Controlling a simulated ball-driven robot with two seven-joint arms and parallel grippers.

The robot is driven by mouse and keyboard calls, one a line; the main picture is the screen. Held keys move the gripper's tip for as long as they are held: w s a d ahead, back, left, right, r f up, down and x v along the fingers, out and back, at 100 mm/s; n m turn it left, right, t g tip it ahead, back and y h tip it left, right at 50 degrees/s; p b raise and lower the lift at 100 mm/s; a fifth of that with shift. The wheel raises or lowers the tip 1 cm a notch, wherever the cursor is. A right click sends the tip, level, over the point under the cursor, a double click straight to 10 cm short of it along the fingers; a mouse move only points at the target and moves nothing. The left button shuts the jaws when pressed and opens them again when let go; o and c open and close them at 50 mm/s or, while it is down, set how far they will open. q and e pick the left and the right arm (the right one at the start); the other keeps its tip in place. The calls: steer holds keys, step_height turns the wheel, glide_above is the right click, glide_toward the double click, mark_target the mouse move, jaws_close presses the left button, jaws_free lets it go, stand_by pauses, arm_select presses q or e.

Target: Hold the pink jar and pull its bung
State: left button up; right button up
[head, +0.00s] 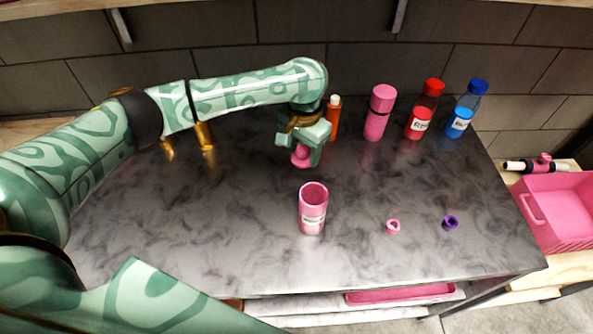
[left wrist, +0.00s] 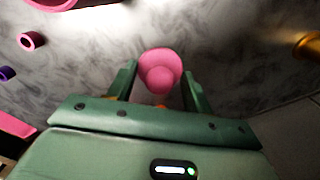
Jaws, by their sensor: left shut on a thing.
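The pink jar (head: 313,222) stands upright on the dark marbled table, its mouth open and a pale label on its front. Part of it shows at the top left edge of the left wrist view (left wrist: 52,3). My left gripper (head: 305,152) is shut on the pink bung (head: 300,158) and holds it above the table, behind the jar and apart from it. In the left wrist view the bung (left wrist: 160,68) sits between the two green fingers. My right gripper is not in view.
A pink ring (head: 393,227) and a purple ring (head: 450,222) lie right of the jar. Behind stand an orange tube (head: 333,120), a pink bottle (head: 377,115), a red bottle (head: 422,112) and a blue bottle (head: 464,112). A pink crate (head: 562,215) is at the right.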

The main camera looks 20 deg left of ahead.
arm_select(q)
step_height(320, 180, down, 9)
steer(key=b, duration=0.4)
steer(key=shift+r, duration=0.15)
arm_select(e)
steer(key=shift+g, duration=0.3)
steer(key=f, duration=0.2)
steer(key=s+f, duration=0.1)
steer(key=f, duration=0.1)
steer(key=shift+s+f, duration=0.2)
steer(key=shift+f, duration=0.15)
arm_select(q)
steer(key=o, duration=1.1)
